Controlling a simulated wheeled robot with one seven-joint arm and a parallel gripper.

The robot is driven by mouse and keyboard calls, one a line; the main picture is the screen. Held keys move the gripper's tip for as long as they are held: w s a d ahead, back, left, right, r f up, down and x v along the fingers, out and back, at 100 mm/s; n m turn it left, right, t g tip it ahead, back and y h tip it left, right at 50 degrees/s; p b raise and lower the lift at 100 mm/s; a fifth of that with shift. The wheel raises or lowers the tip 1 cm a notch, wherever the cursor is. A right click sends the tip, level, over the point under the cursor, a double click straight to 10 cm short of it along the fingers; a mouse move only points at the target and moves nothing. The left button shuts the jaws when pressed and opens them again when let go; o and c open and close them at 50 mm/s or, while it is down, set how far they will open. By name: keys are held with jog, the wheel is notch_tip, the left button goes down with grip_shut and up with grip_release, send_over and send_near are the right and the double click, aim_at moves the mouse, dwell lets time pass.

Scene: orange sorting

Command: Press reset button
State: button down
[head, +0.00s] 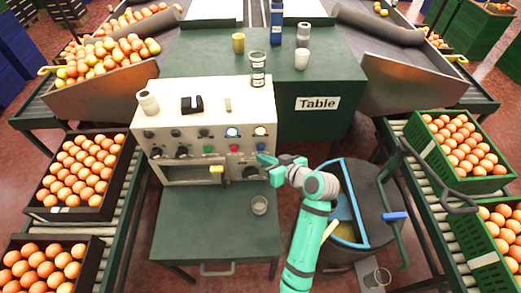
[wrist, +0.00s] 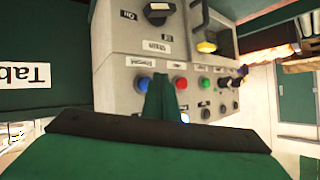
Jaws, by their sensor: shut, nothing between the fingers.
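The control panel (head: 222,140) is on the front of a cream machine, with a row of coloured buttons and several dark knobs. In the wrist view, which is upside down, a blue button (wrist: 145,83) sits by a label that seems to read Reset. A red button (wrist: 180,82) and a green button (wrist: 204,82) follow to its right. My gripper (head: 263,159) is shut and empty at the panel's lower right in the head view. In the wrist view its green fingertips (wrist: 160,92) overlap the area between the blue and red buttons. Contact cannot be told.
A cup (head: 259,205) stands on the green table (head: 215,240) below. A round blue-rimmed bin (head: 345,205) is to the right. Crates of oranges (head: 80,175) line both sides.

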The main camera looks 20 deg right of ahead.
jog(key=shift+d, duration=0.1)
dwell(0.3)
jog(key=shift+w+d, duration=0.1)
jog(key=shift+w, duration=0.45)
jog(key=shift+d, duration=0.1)
jog(key=shift+w, duration=0.15)
dwell(0.3)
jog(key=shift+w+d, duration=0.1)
jog(key=shift+w, duration=0.25)
dwell(0.6)
jog(key=shift+s, duration=0.1)
jog(key=shift+s+a, duration=0.25)
jog(key=shift+s, duration=0.7)
